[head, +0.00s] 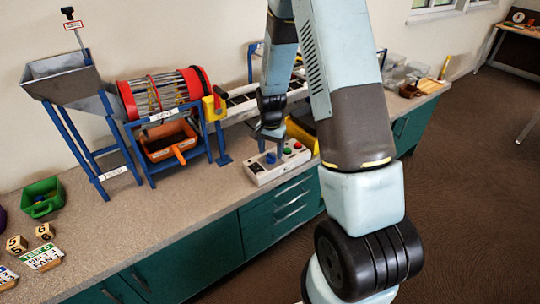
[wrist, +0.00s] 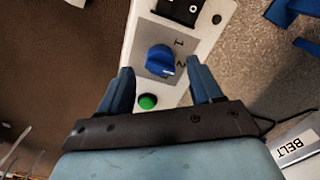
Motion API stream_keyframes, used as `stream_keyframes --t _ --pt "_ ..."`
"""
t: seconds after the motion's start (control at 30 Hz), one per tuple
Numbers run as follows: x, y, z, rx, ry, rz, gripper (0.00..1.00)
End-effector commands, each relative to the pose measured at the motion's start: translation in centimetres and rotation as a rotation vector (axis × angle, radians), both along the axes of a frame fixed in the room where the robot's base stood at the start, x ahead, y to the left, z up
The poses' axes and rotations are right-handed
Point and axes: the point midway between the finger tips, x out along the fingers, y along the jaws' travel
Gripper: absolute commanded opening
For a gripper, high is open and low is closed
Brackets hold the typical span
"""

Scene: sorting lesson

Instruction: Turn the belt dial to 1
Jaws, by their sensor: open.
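The blue belt dial (wrist: 160,58) sits on the pale control box (head: 263,175), with the figures 1 and 2 printed beside it. Its pointing end seems to face the 2, though its exact setting is hard to tell. In the head view the dial (head: 270,158) is a small blue knob at the box's left part. My gripper (wrist: 160,67) is open, with one finger on each side of the dial and a gap to both. In the head view my gripper (head: 271,143) points down just over the box.
A green button (wrist: 148,101) lies close to the dial, and a red button (head: 298,145) farther along the box. A black switch (wrist: 180,10) is at the other end. The drum machine (head: 160,95) with an orange bin (head: 168,142) stands left.

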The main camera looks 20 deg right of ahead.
Motion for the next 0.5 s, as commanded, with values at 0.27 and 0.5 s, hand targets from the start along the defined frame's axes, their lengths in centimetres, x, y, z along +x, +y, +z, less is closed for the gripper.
stream_keyframes --t 0.27,0.5 --pt "0.0 0.0 -2.4 -0.001 0.001 -0.001 0.65" --pt "0.0 -0.1 -2.6 0.0 0.0 -0.001 0.65"
